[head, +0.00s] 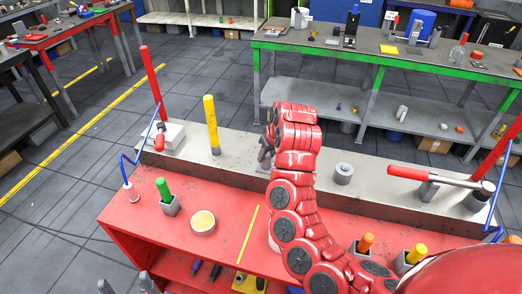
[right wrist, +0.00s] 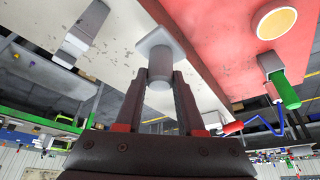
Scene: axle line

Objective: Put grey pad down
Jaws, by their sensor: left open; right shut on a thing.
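The grey pad (right wrist: 155,42), a flat square plate with a short round stem, is at the tips of my right gripper (right wrist: 160,82) in the right wrist view. The fingers are shut on its stem. The plate faces the pale grey bench top (head: 240,160); I cannot tell whether it touches. In the head view my right gripper (head: 265,153) is over the middle of the bench top, and my red arm hides most of the pad. My left gripper (head: 126,286) shows only its fingertips at the bottom left edge, open and empty.
A yellow post (head: 211,124) stands left of my right gripper, and a grey ring (head: 343,173) lies to its right. A red-handled tool (head: 435,178) is further right. A green peg (head: 164,190) and a round tan disc (head: 203,222) are on the red front ledge.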

